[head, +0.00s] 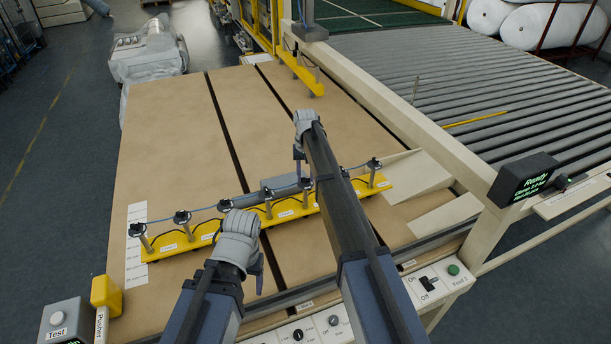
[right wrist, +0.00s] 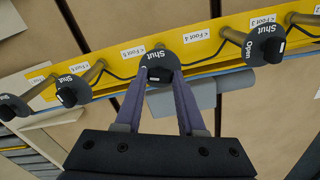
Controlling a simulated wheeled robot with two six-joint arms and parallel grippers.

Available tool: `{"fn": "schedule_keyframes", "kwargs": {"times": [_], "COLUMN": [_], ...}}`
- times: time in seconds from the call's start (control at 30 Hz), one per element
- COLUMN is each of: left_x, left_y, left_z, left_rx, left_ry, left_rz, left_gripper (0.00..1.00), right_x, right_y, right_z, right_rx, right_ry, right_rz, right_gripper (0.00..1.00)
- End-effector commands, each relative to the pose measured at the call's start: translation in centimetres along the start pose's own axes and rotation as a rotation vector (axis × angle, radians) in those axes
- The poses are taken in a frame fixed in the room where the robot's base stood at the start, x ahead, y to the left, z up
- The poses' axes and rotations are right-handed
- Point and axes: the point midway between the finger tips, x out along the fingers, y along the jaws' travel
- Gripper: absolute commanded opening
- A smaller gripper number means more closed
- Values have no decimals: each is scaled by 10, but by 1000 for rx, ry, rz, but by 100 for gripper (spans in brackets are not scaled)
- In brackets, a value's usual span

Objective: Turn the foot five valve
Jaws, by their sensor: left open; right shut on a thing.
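A yellow bar (head: 290,211) lies across the brown table with a row of upright posts, each topped by a dark round valve. In the right wrist view, my right gripper (right wrist: 160,78) is shut on the black handle of one valve (right wrist: 161,60), whose dial shows "Shut". White "Foot" labels (right wrist: 197,37) stand on the bar on both sides of it; I cannot surely read which number belongs to it. In the head view, my right gripper (head: 298,175) is over the bar, partly hidden by my arm. My left gripper (head: 259,280) is open and empty, in front of the bar.
Neighbouring valves (right wrist: 70,90) stand close on both sides, one with "Open" (right wrist: 254,46) on its dial. A blue hose (head: 205,208) runs along the posts. Switch panels (head: 440,283) line the front edge.

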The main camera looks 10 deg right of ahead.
Motion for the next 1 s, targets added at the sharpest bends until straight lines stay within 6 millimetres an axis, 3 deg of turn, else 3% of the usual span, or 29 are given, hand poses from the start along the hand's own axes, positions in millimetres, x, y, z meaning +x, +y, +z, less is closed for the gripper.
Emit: {"fn": "schedule_keyframes", "kwargs": {"times": [0.4,1.0], "left_x": [0,0], "left_y": [0,0], "left_z": [0,0], "left_rx": [0,0], "left_ry": [0,0], "left_rz": [0,0], "left_gripper": [69,69], "right_x": [0,0], "right_y": [0,0], "right_z": [0,0], "right_rx": [-270,-360], "right_ry": [0,0], "right_rz": [0,0], "right_gripper": [0,0]}}
